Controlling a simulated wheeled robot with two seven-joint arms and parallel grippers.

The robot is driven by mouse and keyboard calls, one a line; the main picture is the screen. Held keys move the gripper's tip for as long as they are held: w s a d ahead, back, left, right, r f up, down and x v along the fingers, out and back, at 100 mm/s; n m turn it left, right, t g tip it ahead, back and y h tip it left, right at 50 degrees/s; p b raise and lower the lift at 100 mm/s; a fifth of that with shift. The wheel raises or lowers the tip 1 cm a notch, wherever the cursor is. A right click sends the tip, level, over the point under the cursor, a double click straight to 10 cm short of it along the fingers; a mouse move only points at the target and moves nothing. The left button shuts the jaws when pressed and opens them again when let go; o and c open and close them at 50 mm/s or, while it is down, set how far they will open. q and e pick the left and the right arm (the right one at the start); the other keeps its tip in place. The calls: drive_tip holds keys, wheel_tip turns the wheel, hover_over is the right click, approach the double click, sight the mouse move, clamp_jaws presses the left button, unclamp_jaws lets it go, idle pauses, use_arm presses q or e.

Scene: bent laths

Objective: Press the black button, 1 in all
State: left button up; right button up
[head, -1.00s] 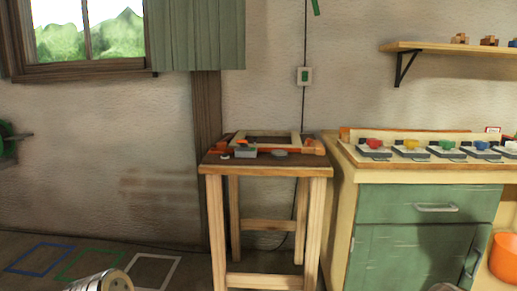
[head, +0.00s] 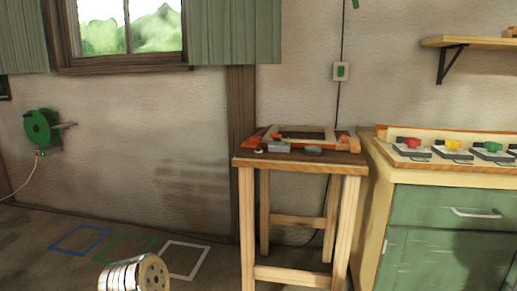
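No black button can be made out in the head view. A row of button-like devices stands on the counter at the right: one with a red top (head: 412,142), one with a yellow top (head: 453,145) and one with a green top (head: 492,147). The row runs up to the right picture edge, where it is cut off. Neither of my grippers is in view.
A wooden table (head: 345,169) with a frame and orange tools stands left of the green cabinet (head: 430,250). A wall switch (head: 341,71) hangs above. A green reel (head: 42,128) is on the left wall. Blue, green and white outlines mark the open floor at the left.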

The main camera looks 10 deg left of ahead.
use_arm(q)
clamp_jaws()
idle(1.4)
